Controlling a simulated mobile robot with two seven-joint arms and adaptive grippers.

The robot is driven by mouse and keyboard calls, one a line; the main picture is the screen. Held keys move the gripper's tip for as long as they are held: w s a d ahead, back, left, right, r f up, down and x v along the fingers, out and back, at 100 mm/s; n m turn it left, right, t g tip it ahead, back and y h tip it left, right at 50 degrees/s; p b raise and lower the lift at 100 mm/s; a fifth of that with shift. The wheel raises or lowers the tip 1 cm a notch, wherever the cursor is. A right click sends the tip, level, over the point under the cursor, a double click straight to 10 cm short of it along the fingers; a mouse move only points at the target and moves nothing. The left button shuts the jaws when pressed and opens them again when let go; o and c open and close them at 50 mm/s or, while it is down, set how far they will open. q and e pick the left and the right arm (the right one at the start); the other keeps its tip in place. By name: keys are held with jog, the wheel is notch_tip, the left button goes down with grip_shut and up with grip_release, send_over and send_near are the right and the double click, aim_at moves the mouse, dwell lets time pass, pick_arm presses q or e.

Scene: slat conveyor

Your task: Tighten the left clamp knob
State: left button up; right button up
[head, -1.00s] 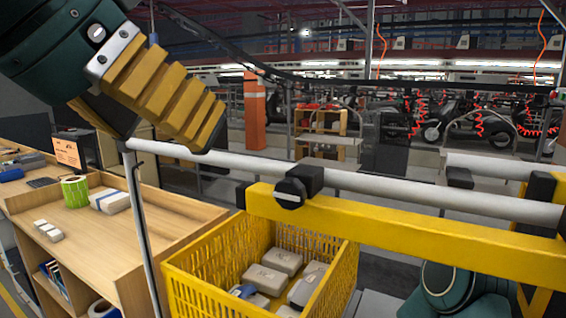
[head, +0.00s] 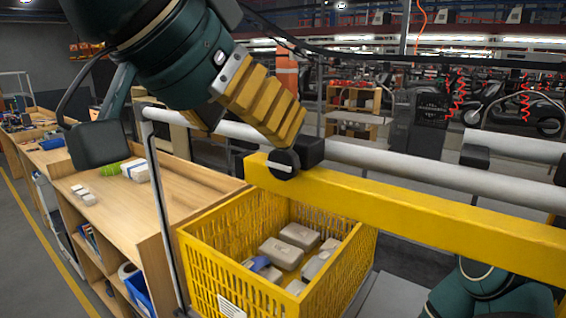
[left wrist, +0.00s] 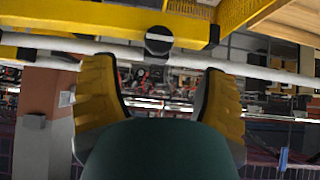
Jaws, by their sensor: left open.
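The left clamp knob (head: 285,165) is a round black knob with a white line across its face. It sits on a black clamp block at the left end of the yellow beam (head: 400,210), on the pale rail (head: 400,162). My left gripper (head: 283,138) has ribbed yellow fingers and points down at the knob from the upper left. One finger mostly hides the other. In the left wrist view the knob (left wrist: 159,40) shows between the spread fingers, beyond their tips. Nothing is held. My right gripper is out of view.
A yellow crate (head: 207,240) with several grey boxes stands below the beam. A wooden workbench (head: 110,205) is to its left. A second black clamp (head: 474,157) is farther right on the rail. An orange pillar (head: 287,80) stands behind.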

aim_at(280, 157)
pick_arm(q)
jog(key=x, duration=0.8)
jog(key=shift+w+d+f+b, duration=0.15)
jog(key=shift+w+d+b, duration=0.05)
jog(key=shift+d+b, duration=0.1)
jog(key=shift+a, duration=0.1)
jog(key=c, duration=1.2)
jog(key=shift+m+t+y, duration=0.3)
jog(key=shift+y, duration=0.1)
jog(key=o, duration=1.2)
